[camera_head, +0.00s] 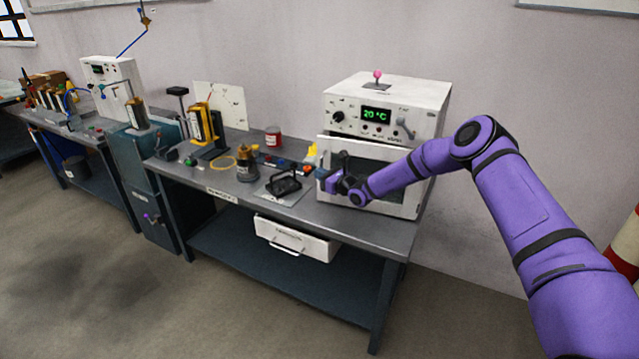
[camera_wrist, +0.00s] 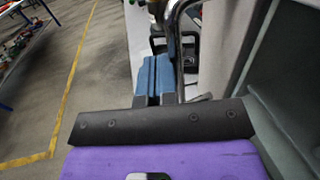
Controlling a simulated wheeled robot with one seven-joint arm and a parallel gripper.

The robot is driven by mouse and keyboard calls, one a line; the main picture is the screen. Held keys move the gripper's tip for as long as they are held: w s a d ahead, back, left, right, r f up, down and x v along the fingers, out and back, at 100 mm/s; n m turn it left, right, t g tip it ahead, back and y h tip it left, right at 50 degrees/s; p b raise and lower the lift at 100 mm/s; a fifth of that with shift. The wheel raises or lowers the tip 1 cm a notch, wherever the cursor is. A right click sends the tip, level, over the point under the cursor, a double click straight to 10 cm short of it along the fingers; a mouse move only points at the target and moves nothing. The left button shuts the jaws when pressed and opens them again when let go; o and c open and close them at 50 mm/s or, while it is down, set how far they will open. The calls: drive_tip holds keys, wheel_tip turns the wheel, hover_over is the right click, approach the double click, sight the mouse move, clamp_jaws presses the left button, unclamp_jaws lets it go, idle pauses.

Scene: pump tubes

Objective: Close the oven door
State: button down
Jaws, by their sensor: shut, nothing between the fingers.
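The white oven (camera_head: 392,98) stands at the right end of the workbench, with a green "20 °C" display on its upper panel. Its white-framed door (camera_head: 400,208) with a dark window is partly hidden by my arm. The door looks slightly ajar, but how far I cannot tell. My gripper (camera_head: 333,180) is in front of the door's left side. In the wrist view my blue fingers (camera_wrist: 154,72) are shut together and empty. A curved metal handle (camera_wrist: 179,55) runs just right of them; whether they touch it I cannot tell. A pale panel (camera_wrist: 228,45) lies beyond it.
The workbench (camera_head: 360,228) holds a dark stand (camera_head: 284,184) on a plate, a red jar (camera_head: 273,136) and other equipment left of the oven. A white drawer (camera_head: 297,242) hangs under the bench, partly pulled out. The floor (camera_head: 90,270) in front is clear.

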drive_tip(key=shift+w+d+m+t+h, duration=0.25)
drive_tip(key=shift+w+h, duration=0.1)
drive_tip(key=shift+w, duration=0.4)
drive_tip(key=shift+w+d+m+t+h, duration=0.25)
drive_tip(key=shift+w+m+t+h, duration=0.05)
drive_tip(key=shift+w, duration=0.4)
drive_tip(key=shift+w+d+m+t+h, duration=0.25)
drive_tip(key=shift+w+h, duration=0.1)
drive_tip(key=shift+w, duration=0.4)
